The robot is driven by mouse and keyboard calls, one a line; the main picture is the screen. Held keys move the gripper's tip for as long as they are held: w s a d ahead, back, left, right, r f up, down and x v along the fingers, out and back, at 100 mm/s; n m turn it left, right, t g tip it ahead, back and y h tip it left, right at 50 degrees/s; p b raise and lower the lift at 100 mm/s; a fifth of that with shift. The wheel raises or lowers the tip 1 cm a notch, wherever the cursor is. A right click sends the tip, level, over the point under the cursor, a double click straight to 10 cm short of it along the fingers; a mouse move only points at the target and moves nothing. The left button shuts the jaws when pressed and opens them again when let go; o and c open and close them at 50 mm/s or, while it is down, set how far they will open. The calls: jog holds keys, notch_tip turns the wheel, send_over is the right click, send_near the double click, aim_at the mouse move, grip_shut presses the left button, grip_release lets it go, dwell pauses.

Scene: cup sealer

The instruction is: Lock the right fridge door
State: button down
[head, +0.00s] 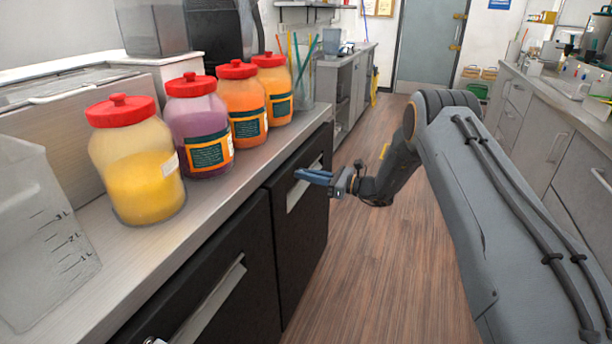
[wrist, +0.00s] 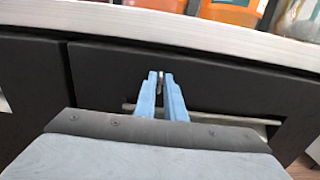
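The right fridge door (head: 300,232) is the dark panel under the counter; it also shows in the wrist view (wrist: 100,80). It looks closed, flush below the worktop. Its pale bar handle (head: 306,184) shows partly behind my fingers. My gripper (head: 299,173) is at the upper part of this door. In the wrist view its two blue fingertips (wrist: 161,75) stand a narrow gap apart, on either side of a small metallic piece (wrist: 161,80), seemingly the lock's key or knob. I cannot tell whether they grip it or how it is turned.
The left fridge door (head: 225,290) is beside it. Lidded jars, including a yellow one (head: 140,180), stand on the worktop (head: 240,172) above. A measuring jug (head: 40,240) is at the near left. The wooden floor (head: 385,270) is clear.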

jog(key=shift+m+b, duration=0.35)
jog(key=shift+m, duration=0.05)
jog(key=m+b, duration=0.3)
jog(key=m, duration=0.5)
jog(key=m+b, duration=0.3)
jog(key=m, duration=0.6)
jog(key=shift+w+f, duration=0.15)
dwell(0.4)
jog(key=c, duration=2)
grip_release()
